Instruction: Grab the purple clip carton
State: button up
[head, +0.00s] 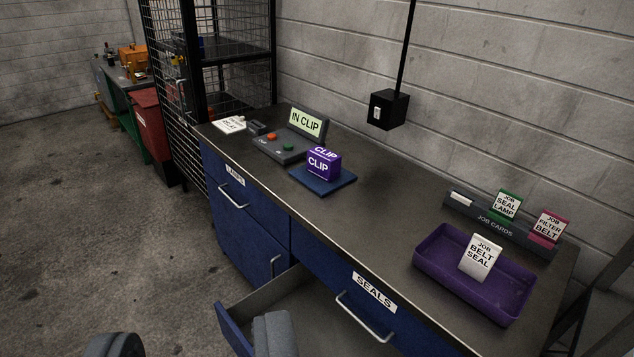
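The purple clip carton (323,164) is a small box with white CLIP lettering on its front and top. It stands upright on a flat blue pad (341,184) on the workbench. My gripper (195,342) shows only as two grey finger ends at the bottom edge, wide apart with nothing seen between them. It appears in the picture well below and left of the carton, not touching it. The rest of my gripper is out of frame.
A console (281,150) reading IN CLIP stands just behind-left of the carton. A purple tray (430,266) with a card and a job card rack (480,221) are right. Bench between is clear.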

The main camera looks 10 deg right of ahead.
aim_at(326, 164)
jog(key=k, duration=0.6)
jog(key=u, duration=0.45)
jog(key=i, duration=1)
jog(key=u, duration=0.55)
jog(key=i, duration=1.25)
jog(key=z, duration=0.7)
jog(key=i, duration=1.1)
jog(key=z, duration=0.8)
jog(key=i, duration=0.25)
jog(key=z, duration=0.15)
jog(key=k, duration=0.75)
jog(key=z, duration=0.2)
